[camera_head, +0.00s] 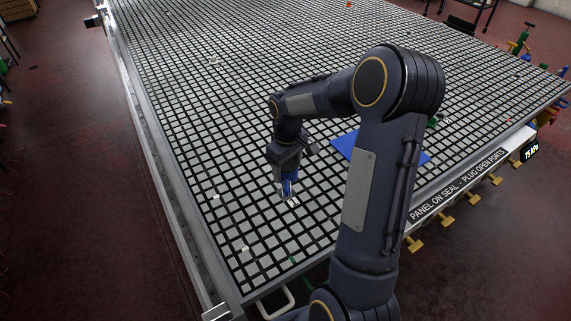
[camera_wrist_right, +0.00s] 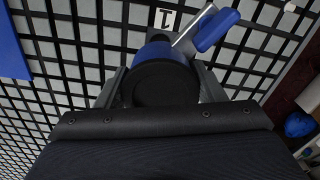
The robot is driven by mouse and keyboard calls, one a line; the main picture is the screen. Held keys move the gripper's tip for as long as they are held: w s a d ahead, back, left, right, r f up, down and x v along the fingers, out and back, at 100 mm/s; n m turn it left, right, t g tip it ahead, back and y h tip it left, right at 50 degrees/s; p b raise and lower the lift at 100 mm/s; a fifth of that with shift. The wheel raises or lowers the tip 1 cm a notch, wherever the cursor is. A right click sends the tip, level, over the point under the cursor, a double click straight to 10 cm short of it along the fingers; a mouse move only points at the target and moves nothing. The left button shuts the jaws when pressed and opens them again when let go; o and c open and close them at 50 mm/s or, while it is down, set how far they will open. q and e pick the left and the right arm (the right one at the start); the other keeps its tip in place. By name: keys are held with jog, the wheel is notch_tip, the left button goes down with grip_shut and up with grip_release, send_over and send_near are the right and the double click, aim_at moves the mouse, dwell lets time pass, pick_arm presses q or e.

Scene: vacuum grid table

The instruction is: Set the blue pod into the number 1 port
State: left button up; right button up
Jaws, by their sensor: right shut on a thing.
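The blue pod (camera_wrist_right: 155,52) is between the fingers of my right gripper (camera_head: 285,190), which is shut on it. In the wrist view it shows a round black top, a blue body, and a metal lever with a blue grip (camera_wrist_right: 216,29) sticking out to the upper right. In the head view the pod (camera_head: 289,187) is a small blue shape at the table's near part. A white label with a black 1 (camera_wrist_right: 163,18) lies just beyond the pod; it also shows in the head view (camera_head: 293,202). The port opening and the pod's underside are hidden. My left gripper is not in view.
The grid table (camera_head: 215,100) is mostly clear. A blue sheet (camera_head: 345,144) lies right of the gripper, partly behind my arm. Small white pieces (camera_head: 216,196) lie to the left.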

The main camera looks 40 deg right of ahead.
jog(key=shift+s+f+b, duration=0.1)
jog(key=shift+f+b, duration=2.15)
jog(key=shift+f, duration=0.7)
jog(key=shift+f+b, duration=0.75)
jog(key=shift+f, duration=0.15)
dwell(0.6)
jog(key=o, duration=1.3)
jog(key=shift+c, duration=0.2)
